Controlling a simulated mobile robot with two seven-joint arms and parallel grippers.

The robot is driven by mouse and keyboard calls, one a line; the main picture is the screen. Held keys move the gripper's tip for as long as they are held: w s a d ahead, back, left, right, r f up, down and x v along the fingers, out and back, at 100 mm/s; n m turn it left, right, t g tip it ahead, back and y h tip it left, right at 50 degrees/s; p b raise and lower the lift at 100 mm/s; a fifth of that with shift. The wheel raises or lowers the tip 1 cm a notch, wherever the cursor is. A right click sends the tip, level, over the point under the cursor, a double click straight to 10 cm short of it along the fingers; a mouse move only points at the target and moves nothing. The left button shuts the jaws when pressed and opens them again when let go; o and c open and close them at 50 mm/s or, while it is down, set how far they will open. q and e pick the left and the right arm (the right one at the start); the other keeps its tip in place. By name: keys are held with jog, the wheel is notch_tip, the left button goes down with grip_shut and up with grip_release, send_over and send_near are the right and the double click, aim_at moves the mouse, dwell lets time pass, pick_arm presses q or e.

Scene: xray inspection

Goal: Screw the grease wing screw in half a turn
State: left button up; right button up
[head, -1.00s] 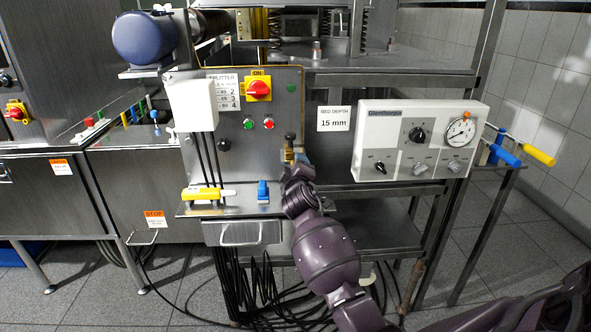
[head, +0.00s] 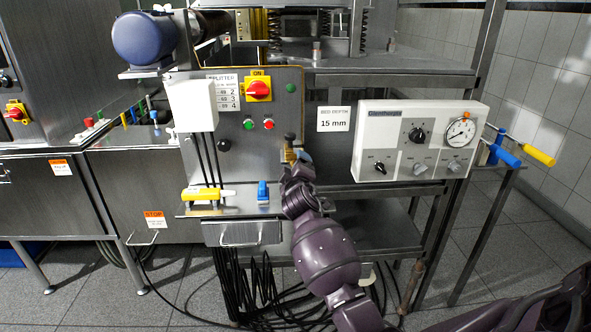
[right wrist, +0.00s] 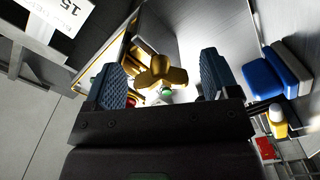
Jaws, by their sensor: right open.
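The brass wing screw (right wrist: 162,72) shows in the right wrist view with its wings spread, in front of a metal panel. My right gripper (right wrist: 164,70) is open, with one blue ribbed finger on each side of the screw. Gaps show between the fingers and the wings, so the screw is not gripped. In the head view my right gripper (head: 296,158) is at the lower right of the splitter panel (head: 262,175), where its wrist hides much of the screw. My left gripper is not in view.
A yellow-handled tool (head: 203,193) and a blue block (head: 263,192) rest on the panel's ledge. A white control box (head: 420,140) is mounted to the right. Blue and yellow handles (head: 538,155) stick out at far right. Black cables hang below.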

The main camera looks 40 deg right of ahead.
jog(key=p+v, duration=0.1)
jog(key=v, duration=0.9)
jog(key=shift+s+a, duration=0.25)
